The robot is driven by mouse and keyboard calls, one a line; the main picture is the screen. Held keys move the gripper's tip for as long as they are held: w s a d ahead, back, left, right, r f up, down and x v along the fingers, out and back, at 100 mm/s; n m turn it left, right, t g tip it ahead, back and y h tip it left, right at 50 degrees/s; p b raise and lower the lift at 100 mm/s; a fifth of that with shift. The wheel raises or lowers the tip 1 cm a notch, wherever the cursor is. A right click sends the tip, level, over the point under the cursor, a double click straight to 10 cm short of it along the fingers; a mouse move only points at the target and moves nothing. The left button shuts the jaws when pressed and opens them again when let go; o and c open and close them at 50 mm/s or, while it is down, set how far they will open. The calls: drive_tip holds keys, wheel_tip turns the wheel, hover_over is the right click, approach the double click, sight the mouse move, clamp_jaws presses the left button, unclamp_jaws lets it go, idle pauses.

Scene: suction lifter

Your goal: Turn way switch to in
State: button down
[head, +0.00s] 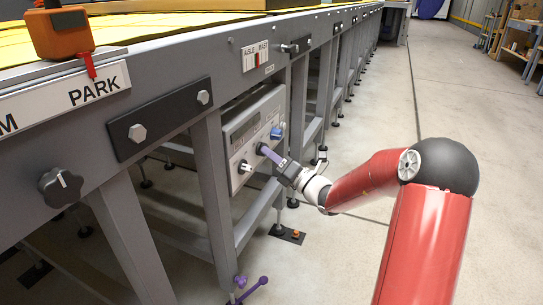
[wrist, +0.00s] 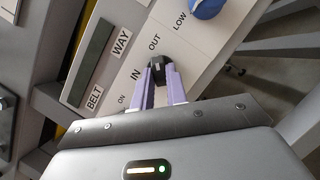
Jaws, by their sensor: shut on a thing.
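The way switch is a small dark knob (wrist: 159,63) beside the words IN and OUT on a pale control panel (wrist: 130,48) in the wrist view. My gripper (wrist: 160,76) has two purple fingers, one on each side of the knob, and is shut on it. The fingers hide part of the knob, and I cannot tell which word it points to. In the head view my gripper (head: 263,150) reaches the face of the grey control box (head: 252,125) under the table edge. The knob itself is hidden there.
A blue knob (wrist: 208,8) sits near the word LOW, and it also shows in the head view (head: 277,133). A pale knob (head: 245,167) is left of my gripper. Grey table legs (head: 215,180) flank the box. The aisle floor (head: 470,130) on the right is clear.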

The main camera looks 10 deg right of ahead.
drive_tip(key=shift+n, duration=0.5)
drive_tip(key=shift+w+d+n+g+y+b, duration=0.2)
drive_tip(key=shift+n+g+y+b, duration=0.9)
drive_tip(key=shift+n, duration=2.95)
drive_tip(key=shift+w+d+n+g+y+b, duration=0.15)
drive_tip(key=shift+n+g+y+b, duration=0.3)
drive_tip(key=shift+n+g+y, duration=2.45)
drive_tip(key=shift+w+d+n+g+h+b, duration=0.2)
drive_tip(key=shift+n+g+h+b, duration=0.45)
drive_tip(key=shift+n, duration=4.6)
drive_tip(key=shift+a+g, duration=0.1)
drive_tip(key=shift+g, duration=0.25)
drive_tip(key=c, duration=1.4)
unclamp_jaws()
drive_tip(key=v, duration=0.7)
drive_tip(key=shift+d+f+p, duration=0.2)
drive_tip(key=shift+d+p, duration=0.1)
drive_tip(key=shift+d, duration=0.05)
